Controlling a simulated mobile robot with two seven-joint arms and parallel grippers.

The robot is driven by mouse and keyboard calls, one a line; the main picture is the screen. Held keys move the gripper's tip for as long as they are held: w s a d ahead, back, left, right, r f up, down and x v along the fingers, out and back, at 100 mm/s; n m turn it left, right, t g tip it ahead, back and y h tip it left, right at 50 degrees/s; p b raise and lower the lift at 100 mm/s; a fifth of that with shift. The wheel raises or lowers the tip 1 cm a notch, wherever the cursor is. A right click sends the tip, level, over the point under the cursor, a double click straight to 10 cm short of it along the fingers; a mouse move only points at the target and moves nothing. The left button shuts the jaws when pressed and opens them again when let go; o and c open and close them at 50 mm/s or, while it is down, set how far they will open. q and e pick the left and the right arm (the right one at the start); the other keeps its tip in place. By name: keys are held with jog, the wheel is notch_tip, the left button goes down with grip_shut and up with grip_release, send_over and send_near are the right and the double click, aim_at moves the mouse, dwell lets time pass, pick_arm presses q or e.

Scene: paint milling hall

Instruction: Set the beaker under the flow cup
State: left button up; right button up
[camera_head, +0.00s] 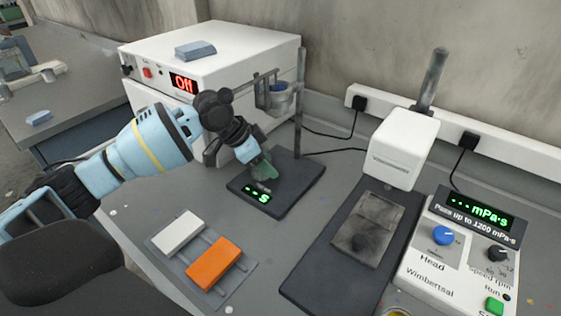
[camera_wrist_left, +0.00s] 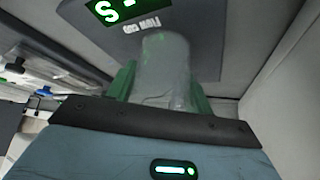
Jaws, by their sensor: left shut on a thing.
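The flow cup (camera_head: 280,97) is a small grey-blue cup held by a bracket on an upright rod. Below it is its black base plate (camera_head: 299,183) with a green display; the plate also shows in the left wrist view (camera_wrist_left: 213,35). My left gripper (camera_head: 262,167) is over the plate's back left part, lower than the cup and left of it. In the left wrist view its green fingers are shut on a clear, upright-looking beaker (camera_wrist_left: 165,72). In the head view the gripper mostly hides the beaker. I cannot tell whether the beaker touches the plate. My right gripper is out of view.
A white oven-like box (camera_head: 225,50) reading "Off" stands behind the arm. An orange block (camera_head: 214,264) and a white block (camera_head: 178,233) lie in front. A viscometer (camera_head: 402,150) and its control panel (camera_head: 455,265) stand at right. Bench between is clear.

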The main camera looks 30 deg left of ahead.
pick_arm(q)
jog(key=shift+w+d, duration=0.25)
jog(key=shift+d, duration=0.05)
jog(key=shift+w+d+f, duration=0.25)
jog(key=shift+w+d, duration=0.85)
jog(key=shift+w, duration=0.15)
jog(key=shift+a+f, duration=0.1)
jog(key=shift+f, duration=0.4)
jog(key=shift+f, duration=0.15)
jog(key=o, duration=0.9)
jog(key=shift+o, duration=0.2)
